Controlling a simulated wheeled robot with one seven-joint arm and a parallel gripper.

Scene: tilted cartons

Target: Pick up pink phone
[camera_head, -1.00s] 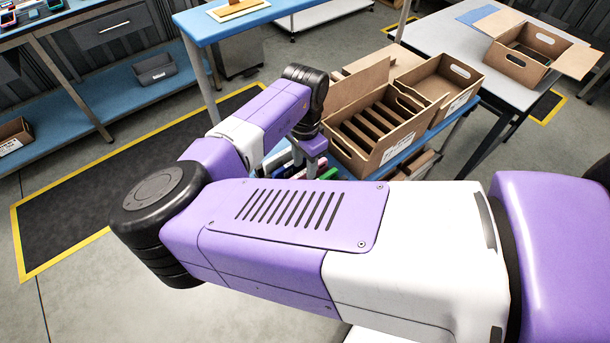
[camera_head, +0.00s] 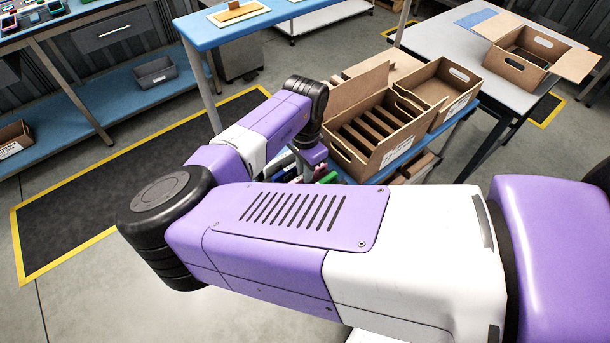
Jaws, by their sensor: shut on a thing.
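My gripper (camera_head: 314,155) points down at the end of my purple and white arm, just left of the slotted carton, over the blue table. Its fingers are tiny and partly hidden by my forearm. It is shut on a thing. A small pinkish-red patch (camera_head: 319,171) shows right below the fingers and appears to be the pink phone; its outline is too small to make out. A green item (camera_head: 328,177) lies beside it, and other phones there are mostly hidden behind my arm.
A tilted carton with brown dividers (camera_head: 375,137) stands right of my gripper, close to it. An open carton (camera_head: 439,92) stands behind it. Another open box (camera_head: 522,59) sits on the grey table (camera_head: 440,38). A blue workbench (camera_head: 225,27) is at the back.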

